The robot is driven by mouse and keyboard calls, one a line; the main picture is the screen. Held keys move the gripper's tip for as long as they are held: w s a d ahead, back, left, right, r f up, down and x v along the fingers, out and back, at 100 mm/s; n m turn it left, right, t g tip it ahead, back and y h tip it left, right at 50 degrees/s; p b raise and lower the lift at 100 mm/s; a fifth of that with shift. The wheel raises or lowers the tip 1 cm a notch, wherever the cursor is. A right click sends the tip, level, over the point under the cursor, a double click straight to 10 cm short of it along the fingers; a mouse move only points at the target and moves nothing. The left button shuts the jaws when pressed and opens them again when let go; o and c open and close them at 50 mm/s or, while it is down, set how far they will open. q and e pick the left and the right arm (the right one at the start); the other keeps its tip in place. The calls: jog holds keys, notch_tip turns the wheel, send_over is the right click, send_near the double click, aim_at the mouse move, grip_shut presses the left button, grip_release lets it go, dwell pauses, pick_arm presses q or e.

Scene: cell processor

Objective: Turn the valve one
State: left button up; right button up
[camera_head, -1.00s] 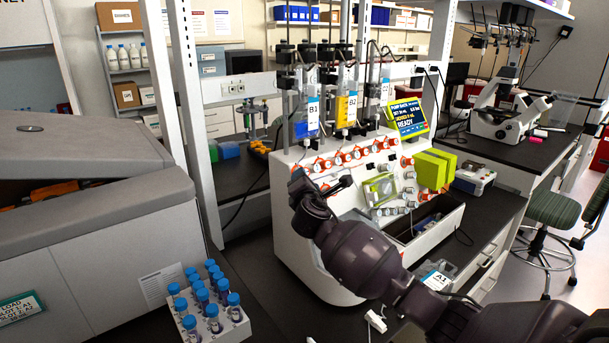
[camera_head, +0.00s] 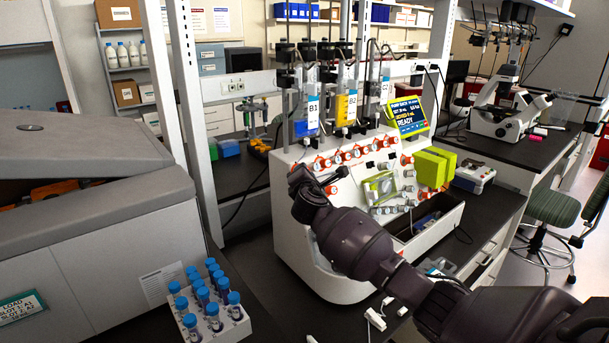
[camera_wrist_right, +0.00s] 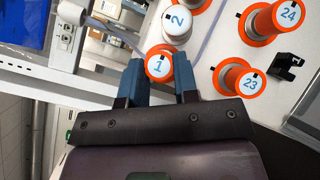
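Valve one is an orange knob with a white face marked "1" (camera_wrist_right: 158,66) in the right wrist view. It sits between the blue fingers of my right gripper (camera_wrist_right: 161,75). The fingers lie close along both its sides with no clear gap, so they look shut on it. In the head view my dark right arm reaches in from the lower right, and its gripper (camera_head: 314,183) is at the left end of the white cell processor's (camera_head: 295,235) valve row. The arm hides part of the machine's front. My left gripper is not in view.
Valves 23 (camera_wrist_right: 245,82) and 24 (camera_wrist_right: 280,18) stand to the right. A screen reading READY (camera_head: 408,116) tops the machine. A rack of blue-capped tubes (camera_head: 232,329) stands at the lower left.

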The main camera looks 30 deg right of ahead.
jog(key=shift+c, duration=1.4)
jog(key=shift+n+t+b, duration=0.45)
jog(key=shift+n+t, duration=0.15)
jog(key=shift+n, duration=0.3)
jog(key=o, duration=0.9)
jog(key=shift+y, duration=0.3)
jog(key=shift+s, duration=0.1)
jog(key=b+v, duration=0.1)
jog(key=v, duration=0.9)
jog(key=shift+s+a, duration=0.2)
jog(key=shift+s, duration=0.1)
